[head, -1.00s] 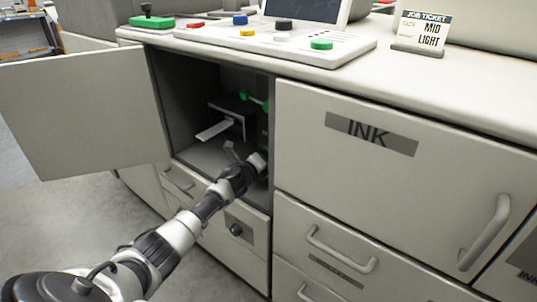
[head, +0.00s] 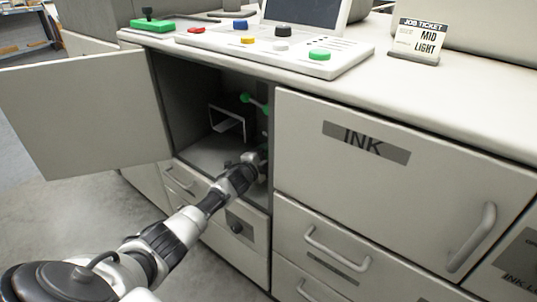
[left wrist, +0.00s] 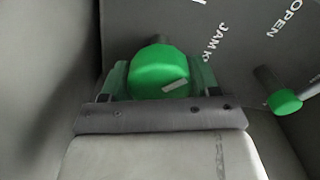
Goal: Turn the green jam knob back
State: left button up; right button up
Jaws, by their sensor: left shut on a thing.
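The green jam knob (left wrist: 160,72) is a round knob with a pale pointer mark, tilted slightly up to the right, on a dark panel (left wrist: 225,35) with partly visible "JAM K" lettering. My left gripper (left wrist: 160,85) has its two fingers on either side of the knob and is shut on it. In the head view my left gripper (head: 258,160) reaches into the open cabinet compartment, low by its right wall; the jam knob is hidden there. My right gripper is not in view.
A green-ended lever (head: 256,103) is higher in the compartment; one green end (left wrist: 285,102) shows near "OPEN" lettering. A pale bracket (head: 228,122) stands inside. A control panel (head: 320,65) is above.

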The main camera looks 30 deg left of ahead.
pick_arm(q)
jog(key=shift+n, duration=0.9)
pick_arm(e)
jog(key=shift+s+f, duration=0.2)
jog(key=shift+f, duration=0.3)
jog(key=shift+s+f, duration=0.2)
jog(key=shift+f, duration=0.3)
pick_arm(q)
jog(key=o, duration=0.9)
jog(key=shift+s+p, duration=0.15)
jog(key=shift+p, duration=0.15)
jog(key=shift+s+a, duration=0.1)
jog(key=shift+s, duration=0.25)
jog(key=s, duration=0.2)
jog(key=s+p, duration=0.1)
jog(key=s, duration=0.2)
jog(key=s+p, duration=0.1)
jog(key=s, duration=0.2)
jog(key=shift+a, duration=0.3)
jog(key=shift+s, duration=0.85)
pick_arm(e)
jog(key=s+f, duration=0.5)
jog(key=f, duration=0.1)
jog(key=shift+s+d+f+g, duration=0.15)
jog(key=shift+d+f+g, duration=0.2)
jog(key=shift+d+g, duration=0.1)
